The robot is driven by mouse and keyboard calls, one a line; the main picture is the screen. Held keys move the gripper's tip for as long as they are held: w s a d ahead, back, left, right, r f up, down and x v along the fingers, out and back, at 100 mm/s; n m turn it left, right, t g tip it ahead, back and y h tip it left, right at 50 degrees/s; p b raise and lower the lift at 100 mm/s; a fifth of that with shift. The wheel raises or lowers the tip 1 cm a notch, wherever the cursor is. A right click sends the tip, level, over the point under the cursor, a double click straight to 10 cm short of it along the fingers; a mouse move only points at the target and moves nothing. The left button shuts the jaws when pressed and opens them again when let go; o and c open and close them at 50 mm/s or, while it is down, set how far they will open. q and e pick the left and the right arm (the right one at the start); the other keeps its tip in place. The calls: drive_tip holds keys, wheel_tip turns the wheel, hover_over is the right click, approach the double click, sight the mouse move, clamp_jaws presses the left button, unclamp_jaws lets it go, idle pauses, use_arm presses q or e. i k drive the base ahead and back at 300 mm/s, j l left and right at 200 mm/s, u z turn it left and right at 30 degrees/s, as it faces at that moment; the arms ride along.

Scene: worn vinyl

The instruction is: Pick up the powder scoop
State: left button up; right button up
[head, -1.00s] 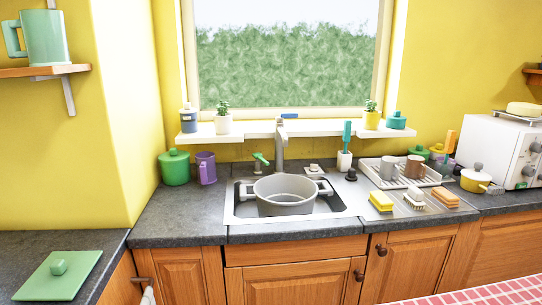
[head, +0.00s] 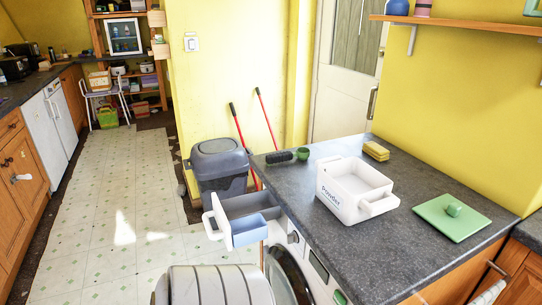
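A small green cup shape (head: 302,154) with a dark ribbed piece (head: 279,157) beside it lies near the far left end of the grey countertop. It may be the powder scoop; I cannot tell whether the two pieces are joined. An open white box (head: 350,199) marked "powder" stands on the same counter, nearer to me, with side handles. No scoop can be made out in it. Neither of my grippers shows in the head view.
A yellow sponge stack (head: 376,150) and green lidded board (head: 452,216) are on the counter (head: 395,245). Below it, a washing machine's drawer (head: 250,229) sticks out. A grey bin (head: 218,165) and red-handled tools stand behind. The tiled floor (head: 110,215) at left is open.

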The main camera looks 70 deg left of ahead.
sight(303, 154)
drive_tip(key=u, duration=2.2)
